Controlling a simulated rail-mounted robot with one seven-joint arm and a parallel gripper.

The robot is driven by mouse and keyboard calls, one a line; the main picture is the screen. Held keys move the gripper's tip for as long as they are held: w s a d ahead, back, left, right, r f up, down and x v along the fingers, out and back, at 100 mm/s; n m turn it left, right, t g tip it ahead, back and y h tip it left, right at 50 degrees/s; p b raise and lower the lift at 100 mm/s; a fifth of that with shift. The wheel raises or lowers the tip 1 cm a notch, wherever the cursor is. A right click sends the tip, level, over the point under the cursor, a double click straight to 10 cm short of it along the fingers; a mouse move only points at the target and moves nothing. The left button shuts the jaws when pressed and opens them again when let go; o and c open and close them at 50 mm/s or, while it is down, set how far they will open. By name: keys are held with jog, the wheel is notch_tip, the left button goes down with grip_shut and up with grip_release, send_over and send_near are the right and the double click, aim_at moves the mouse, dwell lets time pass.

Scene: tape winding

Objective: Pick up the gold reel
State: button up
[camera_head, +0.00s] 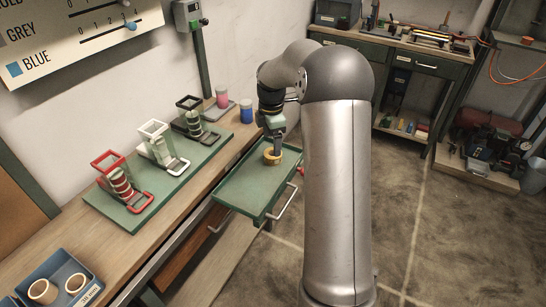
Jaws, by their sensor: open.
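The gold reel (272,156) is a small yellow ring lying in the green tray (241,190) beside the workbench. My gripper (276,148) points down right over the reel, with its fingertips at or just inside the ring. The fingers are small in this view and partly merge with the reel, so I cannot tell whether they touch it. My arm's large grey link stands just to the right of the tray and hides part of the floor behind it.
Red, white and black winding stands (164,147) stand on a green board on the bench. Pink and blue reels (246,111) stand behind them. A blue bin (84,294) with cream rings is at front left. The tray's front half is empty. A second bench (428,61) stands behind.

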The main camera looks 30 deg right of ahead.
jog(key=f, duration=0.4)
jog(key=shift+d+f, duration=0.2)
jog(key=shift+f, duration=0.2)
jog(key=c, duration=1.1)
jog(key=shift+o, duration=0.2)
jog(key=shift+r, duration=0.1)
